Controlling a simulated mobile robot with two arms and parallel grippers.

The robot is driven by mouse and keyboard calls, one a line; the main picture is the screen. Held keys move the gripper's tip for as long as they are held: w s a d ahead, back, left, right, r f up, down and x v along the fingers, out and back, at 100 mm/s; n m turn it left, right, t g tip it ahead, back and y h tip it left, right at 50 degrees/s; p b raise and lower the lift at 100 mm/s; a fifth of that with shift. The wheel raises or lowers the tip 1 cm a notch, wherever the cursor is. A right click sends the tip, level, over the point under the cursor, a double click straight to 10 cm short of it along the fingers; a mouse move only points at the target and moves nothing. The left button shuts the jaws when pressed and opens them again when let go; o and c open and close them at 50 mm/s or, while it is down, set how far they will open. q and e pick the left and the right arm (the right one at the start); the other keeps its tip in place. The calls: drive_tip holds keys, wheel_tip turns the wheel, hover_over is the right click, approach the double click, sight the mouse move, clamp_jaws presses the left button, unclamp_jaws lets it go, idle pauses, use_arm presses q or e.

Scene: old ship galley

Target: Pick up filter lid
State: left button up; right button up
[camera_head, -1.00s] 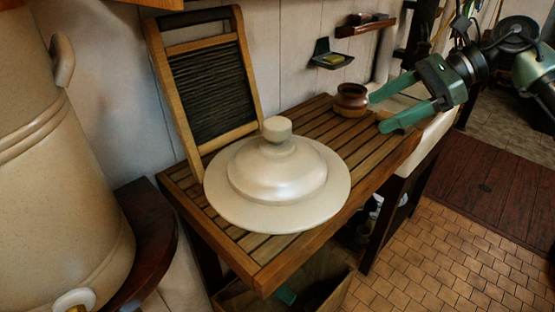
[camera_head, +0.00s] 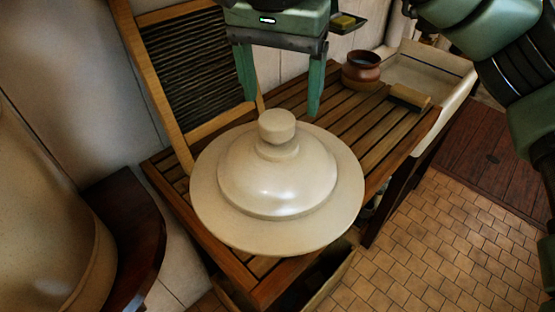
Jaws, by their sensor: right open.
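The filter lid (camera_head: 277,178) is a wide, cream-coloured disc with a raised dome and a round knob (camera_head: 276,126) on top. It lies knob up on the slatted wooden table (camera_head: 262,270). My right gripper (camera_head: 280,105) is green and points down, with its two fingers spread apart and nothing between them. In the picture its fingertips are just above the knob, one to each side; how far behind or above it they are is hard to tell. My left gripper is not in view.
A washboard (camera_head: 190,65) leans on the wall behind the lid. A brown pot (camera_head: 361,70) and a brush or block (camera_head: 409,97) stand at the table's far end, beside a pale sink (camera_head: 430,75). A large cream vessel (camera_head: 45,220) stands at the left on a dark stand (camera_head: 130,225).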

sight(275, 119)
drive_tip(key=shift+w+d+f, duration=0.1)
drive_tip(key=shift+w+f, duration=0.1)
drive_tip(key=shift+f, duration=0.35)
drive_tip(key=shift+w+f, duration=0.15)
drive_tip(key=shift+f, duration=0.1)
drive_tip(key=f, duration=0.1)
drive_tip(key=p, duration=0.1)
drive_tip(key=a+f+p, duration=0.1)
drive_tip(key=shift+s+f, duration=0.35)
drive_tip(key=shift+s, duration=0.05)
wheel_tip(275, 119, down, 2)
drive_tip(key=shift+w+d+f+p, duration=0.1)
drive_tip(key=shift+w+d+p, duration=0.05)
drive_tip(key=shift+p, duration=0.35)
drive_tip(key=shift+f, duration=0.15)
clamp_jaws()
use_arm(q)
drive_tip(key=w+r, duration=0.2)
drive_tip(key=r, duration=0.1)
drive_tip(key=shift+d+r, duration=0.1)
use_arm(e)
drive_tip(key=shift+w, duration=0.1)
